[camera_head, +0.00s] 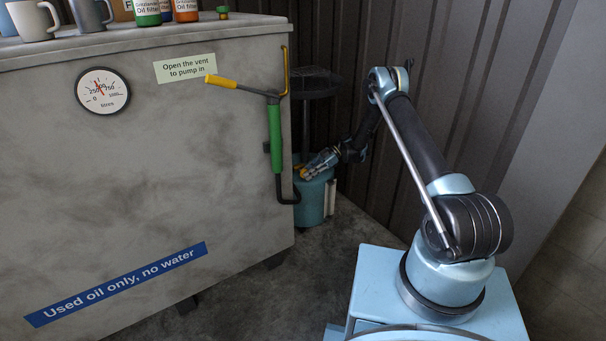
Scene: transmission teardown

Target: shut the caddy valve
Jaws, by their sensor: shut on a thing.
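The caddy (311,204) is a teal-blue cylinder on the floor, just past the right end of the grey tank. My gripper (305,172) reaches down from the right to the caddy's top. It is shut on a small part there, which I take to be the caddy valve. The fingers cover this part, so its shape and how far it is turned are hidden. The tank's edge and the hand pump hide some of the caddy's left side.
A grey tank (150,190) fills the left, with mugs and oil filters on top. A green hand pump (275,145) with a yellow-tipped handle and a black spout juts from its right end. A dark stand (316,88) is behind the caddy. Corrugated wall (470,60) bounds the back.

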